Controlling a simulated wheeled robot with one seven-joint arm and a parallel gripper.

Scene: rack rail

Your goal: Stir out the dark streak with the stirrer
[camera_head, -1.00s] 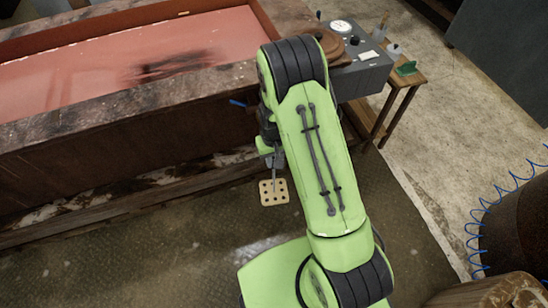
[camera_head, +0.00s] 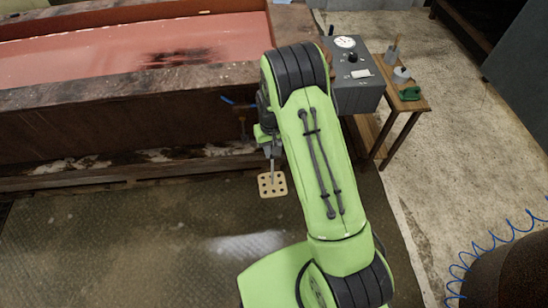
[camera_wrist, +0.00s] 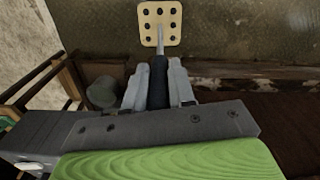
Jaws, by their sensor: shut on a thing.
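The stirrer (camera_head: 272,184) has a pale square paddle with several holes on a thin shaft. It also shows in the wrist view (camera_wrist: 160,22), where its dark handle lies between the two fingers. My gripper (camera_head: 270,150) is shut on the handle, with the paddle hanging below; in the wrist view the fingers (camera_wrist: 158,86) flank it. The stirrer is outside the trough, in front of its near wall. The dark streak (camera_head: 180,57) lies on the pink liquid (camera_head: 95,55) in the trough, near its right end, behind and left of my gripper.
The trough's stone-like near rim (camera_head: 130,88) and tall brown wall stand between the stirrer and the liquid. A grey gauge box (camera_head: 355,85) stands right of the trough, beside a small wooden table (camera_head: 408,100) with bottles. A blue coiled hose (camera_head: 480,262) is at lower right.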

